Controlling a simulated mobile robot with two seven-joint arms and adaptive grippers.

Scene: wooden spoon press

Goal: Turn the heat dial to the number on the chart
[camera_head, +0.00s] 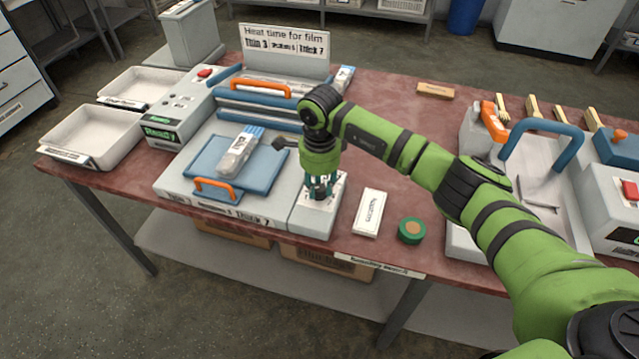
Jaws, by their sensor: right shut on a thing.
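The chart (284,52) stands at the back of the table and reads "Heat time for film", with "Thin 3" and "Thick 7"; its middle entry is too small to read surely. The sealing machine (176,187) has a light box (318,214) at its front right corner. My right gripper (319,190) points down onto that box, its fingers shut around the heat dial, which they mostly hide. The number the dial points at cannot be read. A clear pack with blue ends (238,154) lies on the blue tray (262,180) of the machine. My left gripper is out of view.
A white card (369,212) and a round green tin (411,230) lie just right of the box. Two white bins (93,137) stand at the left. A press with a blue handle (540,140) and wooden pieces stand at the right. My arm crosses the table's right half.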

